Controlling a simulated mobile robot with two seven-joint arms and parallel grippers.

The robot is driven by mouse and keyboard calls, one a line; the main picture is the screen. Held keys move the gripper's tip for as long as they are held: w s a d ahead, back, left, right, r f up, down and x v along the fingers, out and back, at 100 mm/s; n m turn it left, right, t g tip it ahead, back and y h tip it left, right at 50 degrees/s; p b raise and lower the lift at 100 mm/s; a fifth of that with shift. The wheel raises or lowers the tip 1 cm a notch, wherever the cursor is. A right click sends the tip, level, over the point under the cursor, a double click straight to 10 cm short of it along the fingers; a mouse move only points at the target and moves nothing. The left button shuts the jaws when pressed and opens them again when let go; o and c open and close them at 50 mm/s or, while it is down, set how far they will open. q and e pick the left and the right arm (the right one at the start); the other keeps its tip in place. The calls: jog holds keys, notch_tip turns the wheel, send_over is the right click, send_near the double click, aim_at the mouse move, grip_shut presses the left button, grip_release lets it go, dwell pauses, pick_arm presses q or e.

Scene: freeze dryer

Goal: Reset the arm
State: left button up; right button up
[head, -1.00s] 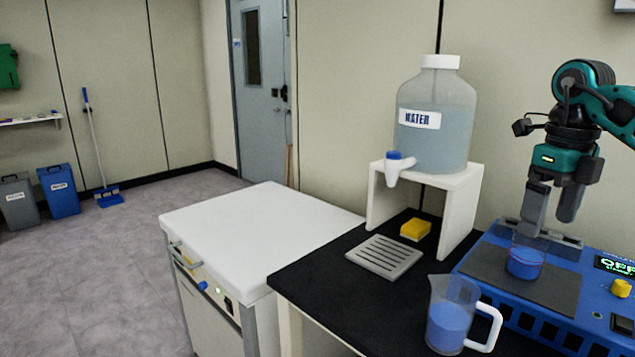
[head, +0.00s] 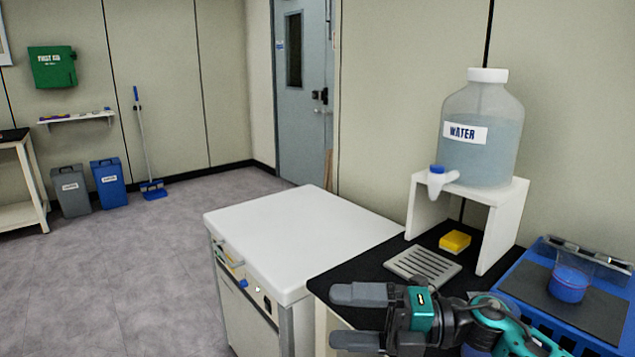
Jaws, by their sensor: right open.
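My right arm (head: 500,325) comes in from the lower right. It is bent low in front of the black bench, and its gripper (head: 345,317) points left with the two grey fingers apart and nothing between them. The gripper is in front of the bench's left end and the white cabinet's right side. The measuring jug is mostly hidden behind my arm. My left gripper is not in view.
A water bottle (head: 483,135) with a tap stands on a white stand (head: 497,230). A yellow sponge (head: 455,242) and a grey drain grate (head: 422,266) lie on the black bench. The white cabinet top (head: 300,235) is bare. The floor at left is open, with bins (head: 110,185) at the wall.

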jog(key=s+d+f+m+t+h+p, duration=0.1)
jog(key=d+f+m+t+h, duration=0.2)
jog(key=f+m+t+h, duration=0.7)
jog(key=s+d+f+m+t+p, duration=0.1)
jog(key=d+m+t, duration=0.35)
jog(key=m, duration=1.15)
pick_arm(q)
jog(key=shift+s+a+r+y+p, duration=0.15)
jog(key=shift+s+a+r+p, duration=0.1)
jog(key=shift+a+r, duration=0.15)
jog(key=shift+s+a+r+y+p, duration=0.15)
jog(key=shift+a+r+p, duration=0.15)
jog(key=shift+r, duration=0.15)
pick_arm(e)
jog(key=s+d+f+m+g+h, duration=0.2)
jog(key=s+f+m+h, duration=0.1)
jog(key=s+f, duration=0.3)
jog(key=s+d+f+m+g+h, duration=0.3)
jog(key=s+f+m, duration=0.2)
jog(key=s+f, duration=0.2)
jog(key=shift+s+d+f, duration=0.2)
jog(key=shift+d, duration=0.05)
